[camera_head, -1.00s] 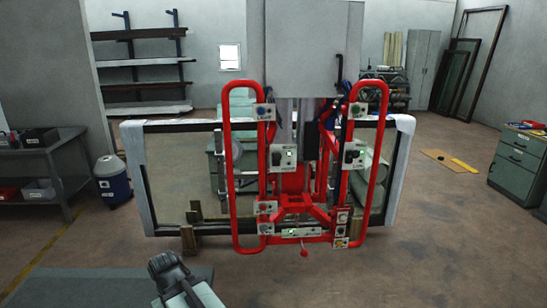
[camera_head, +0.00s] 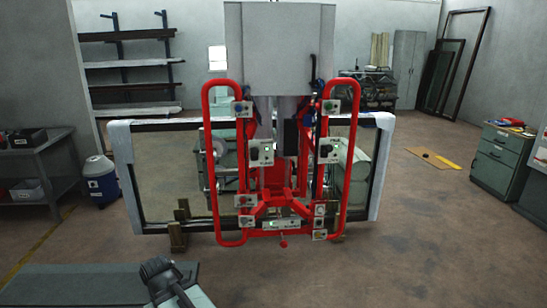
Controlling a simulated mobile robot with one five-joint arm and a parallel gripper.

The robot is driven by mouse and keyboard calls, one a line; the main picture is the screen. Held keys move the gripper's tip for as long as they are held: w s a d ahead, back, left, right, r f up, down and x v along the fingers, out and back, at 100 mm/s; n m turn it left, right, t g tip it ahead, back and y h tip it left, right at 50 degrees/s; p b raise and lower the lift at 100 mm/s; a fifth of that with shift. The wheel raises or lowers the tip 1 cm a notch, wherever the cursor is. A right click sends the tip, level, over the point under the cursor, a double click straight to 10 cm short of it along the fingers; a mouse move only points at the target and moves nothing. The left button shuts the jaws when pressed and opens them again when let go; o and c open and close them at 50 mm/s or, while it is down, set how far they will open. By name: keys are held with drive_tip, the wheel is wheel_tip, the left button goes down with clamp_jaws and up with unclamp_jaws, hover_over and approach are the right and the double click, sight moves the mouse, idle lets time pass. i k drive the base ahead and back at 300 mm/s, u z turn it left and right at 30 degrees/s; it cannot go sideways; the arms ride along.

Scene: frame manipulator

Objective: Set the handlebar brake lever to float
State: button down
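The red frame manipulator (camera_head: 275,208) stands in the middle of the head view. It has two tall looped red handlebars, the left handlebar (camera_head: 209,170) and the right handlebar (camera_head: 353,170). Several small control boxes are fixed to them, such as an upper left box (camera_head: 242,108) and a middle right box (camera_head: 329,151). I cannot tell which control is the brake lever, nor read its setting. My gripper (camera_head: 157,267) is at the bottom left, dark grey, well apart from the manipulator. Its fingers are too small and unclear to tell open from shut.
A large window frame (camera_head: 125,180) with pale wrapped edges stands behind the manipulator on wooden blocks (camera_head: 177,236). Green drawers (camera_head: 500,158) stand at right. Floor to the front right is clear.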

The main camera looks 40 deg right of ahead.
sight(255, 150)
drive_tip(key=k, duration=1)
drive_tip(key=z, duration=0.45)
drive_tip(key=i, duration=1.95)
drive_tip(key=u, duration=0.6)
